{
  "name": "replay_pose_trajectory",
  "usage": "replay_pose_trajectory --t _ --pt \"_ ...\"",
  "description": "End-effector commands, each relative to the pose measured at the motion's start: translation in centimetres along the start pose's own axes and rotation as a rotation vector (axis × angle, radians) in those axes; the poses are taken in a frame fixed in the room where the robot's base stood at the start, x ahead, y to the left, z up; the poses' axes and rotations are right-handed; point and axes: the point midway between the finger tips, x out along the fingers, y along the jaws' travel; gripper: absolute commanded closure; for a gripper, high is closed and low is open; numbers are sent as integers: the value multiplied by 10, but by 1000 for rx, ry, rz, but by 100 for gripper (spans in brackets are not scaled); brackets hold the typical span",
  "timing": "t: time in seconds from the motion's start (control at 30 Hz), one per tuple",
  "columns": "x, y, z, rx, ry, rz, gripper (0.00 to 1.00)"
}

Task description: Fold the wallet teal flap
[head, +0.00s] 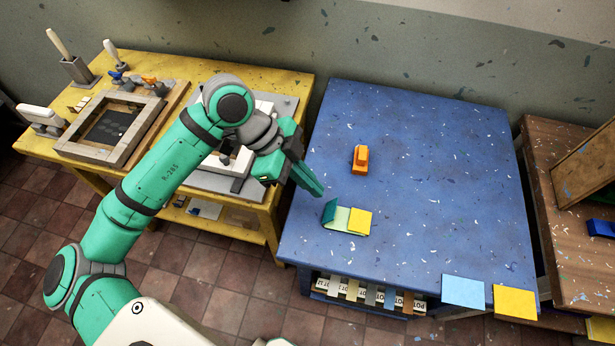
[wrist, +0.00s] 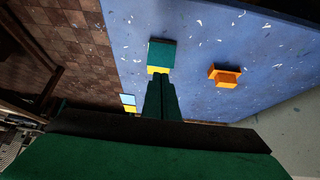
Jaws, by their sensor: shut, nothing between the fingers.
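The wallet lies on the blue table (head: 420,150), left of its middle. Its teal flap (head: 330,212) is at the left end and looks tilted up from the table. Beside it are a pale green middle panel (head: 340,218) and a yellow panel (head: 359,222) at the right. My gripper (head: 319,193) is shut and empty, just up and left of the teal flap, apparently above the table. In the wrist view the fingers (wrist: 160,80) point toward the teal flap (wrist: 162,53), with some yellow showing below it. I cannot tell whether the fingertips touch the wallet.
An orange toy car (head: 360,160) stands behind the wallet. A light blue card (head: 463,291) and a yellow card (head: 514,302) are at the table's front edge. The table's right side is clear. A yellow workbench (head: 160,70) is at left, a brown table (head: 560,220) at right.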

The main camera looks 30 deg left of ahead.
Motion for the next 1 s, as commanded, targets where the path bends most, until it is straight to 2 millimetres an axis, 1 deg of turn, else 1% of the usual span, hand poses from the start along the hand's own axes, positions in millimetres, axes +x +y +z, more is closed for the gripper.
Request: replay_pose_trajectory --t 0.1,0.57,0.77,1.0 --pt "13 0 0 -1 3 1 100" --pt "60 0 1 -1 2 1 100" --pt "61 0 1 -1 1 0 100" --pt "73 0 -4 -1 1 0 100"
